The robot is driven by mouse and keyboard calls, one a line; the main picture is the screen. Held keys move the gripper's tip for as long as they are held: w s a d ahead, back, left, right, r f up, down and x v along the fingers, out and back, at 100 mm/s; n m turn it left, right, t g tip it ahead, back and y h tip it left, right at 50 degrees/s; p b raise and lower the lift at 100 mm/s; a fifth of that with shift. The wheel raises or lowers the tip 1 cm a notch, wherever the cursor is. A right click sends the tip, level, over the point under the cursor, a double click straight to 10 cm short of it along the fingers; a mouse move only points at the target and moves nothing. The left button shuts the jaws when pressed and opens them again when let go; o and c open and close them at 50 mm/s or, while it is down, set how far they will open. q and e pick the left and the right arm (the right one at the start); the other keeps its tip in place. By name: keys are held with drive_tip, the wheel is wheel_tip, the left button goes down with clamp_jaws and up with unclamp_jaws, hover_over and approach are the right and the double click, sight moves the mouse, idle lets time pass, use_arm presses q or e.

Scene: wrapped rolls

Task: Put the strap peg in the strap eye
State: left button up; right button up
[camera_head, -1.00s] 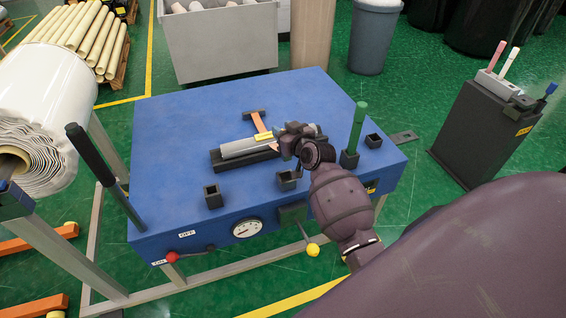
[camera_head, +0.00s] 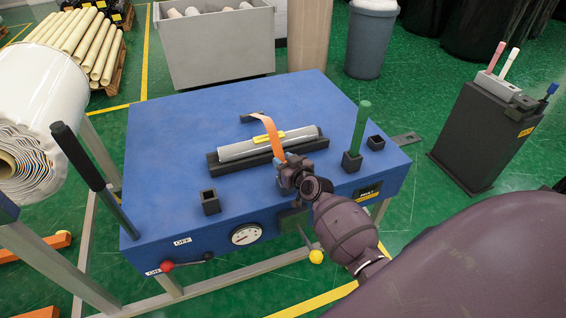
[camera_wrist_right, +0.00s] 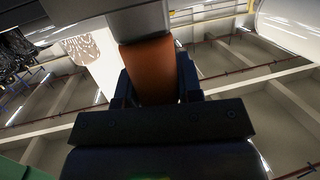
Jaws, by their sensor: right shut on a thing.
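My right gripper (camera_head: 284,170) is shut on the orange strap (camera_head: 270,132), near the front edge of the blue table. In the right wrist view the orange strap (camera_wrist_right: 150,70) shows between the fingers. The strap's peg is hidden in my grip. I cannot make out the strap eye; the table spot under my gripper is covered. My left gripper is not in view.
The roll lies in a black cradle (camera_head: 222,166). Black square sockets stand on the table (camera_head: 210,203), (camera_head: 375,143), and one holds a green upright handle (camera_head: 361,128). A black lever (camera_head: 80,160) rises at the left. The table's back left is clear.

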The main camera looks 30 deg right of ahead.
drive_tip(key=shift+f, duration=0.1)
drive_tip(key=o, duration=1)
drive_tip(key=s+r+p, duration=0.2)
drive_tip(key=s+r, duration=0.1)
drive_tip(key=s, duration=0.8)
drive_tip(key=s+a+f+g, duration=0.1)
drive_tip(key=s+a+f, duration=0.1)
drive_tip(key=s, duration=0.4)
drive_tip(key=s+a+f+n+g, duration=0.1)
drive_tip(key=s+a+f+g, duration=0.1)
drive_tip(key=s, duration=0.5)
drive_tip(key=s+a+f+g, duration=0.1)
drive_tip(key=s+a+f, duration=0.3)
drive_tip(key=s, duration=0.3)
drive_tip(key=shift+s+a+f+g, duration=0.1)
drive_tip(key=shift+a+f+g, duration=0.05)
drive_tip(key=shift+a, duration=0.25)
drive_tip(key=shift+s+a+f+g, duration=0.1)
drive_tip(key=shift+a+g, duration=0.05)
drive_tip(key=shift+a, duration=0.25)
